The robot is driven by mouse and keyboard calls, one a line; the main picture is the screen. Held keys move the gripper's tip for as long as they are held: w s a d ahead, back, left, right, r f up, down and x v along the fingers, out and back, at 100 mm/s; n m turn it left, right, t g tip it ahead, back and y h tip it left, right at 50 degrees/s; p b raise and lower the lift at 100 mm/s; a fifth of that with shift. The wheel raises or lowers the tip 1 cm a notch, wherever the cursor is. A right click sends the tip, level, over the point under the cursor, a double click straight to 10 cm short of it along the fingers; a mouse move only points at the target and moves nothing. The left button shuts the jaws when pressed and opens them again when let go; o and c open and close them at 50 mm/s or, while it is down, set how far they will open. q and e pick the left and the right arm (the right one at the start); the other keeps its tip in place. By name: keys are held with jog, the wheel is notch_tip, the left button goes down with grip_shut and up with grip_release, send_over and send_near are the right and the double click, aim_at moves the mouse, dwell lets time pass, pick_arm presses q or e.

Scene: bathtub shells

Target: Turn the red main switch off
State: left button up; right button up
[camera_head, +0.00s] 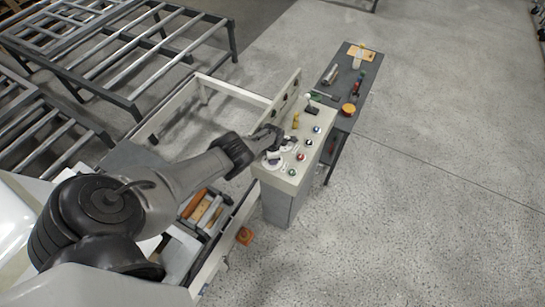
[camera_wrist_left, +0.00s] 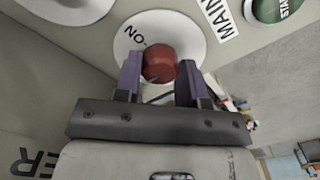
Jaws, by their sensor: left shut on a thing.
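The red main switch (camera_wrist_left: 160,62) is a round red knob on a white disc (camera_wrist_left: 128,38) marked "ON", with a "MAIN" label (camera_wrist_left: 223,20) beside it. My left gripper (camera_wrist_left: 160,78) has its two purple fingers on either side of the knob, shut on it. The switch's exact angle cannot be told. My right gripper is not in view.
A green start button (camera_wrist_left: 278,8) is close to the switch. Several buttons and a yellow item (camera_head: 295,120) are on the console top. The right floor is clear.

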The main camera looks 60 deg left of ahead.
pick_arm(q)
jog(key=shift+r, duration=0.1)
dwell(0.3)
jog(key=o, duration=0.9)
notch_tip(320, 180, up, 6)
jog(key=p, duration=0.5)
jog(key=shift+p, duration=0.35)
jog(key=shift+w+a, duration=0.1)
jog(key=shift+r, duration=3.85)
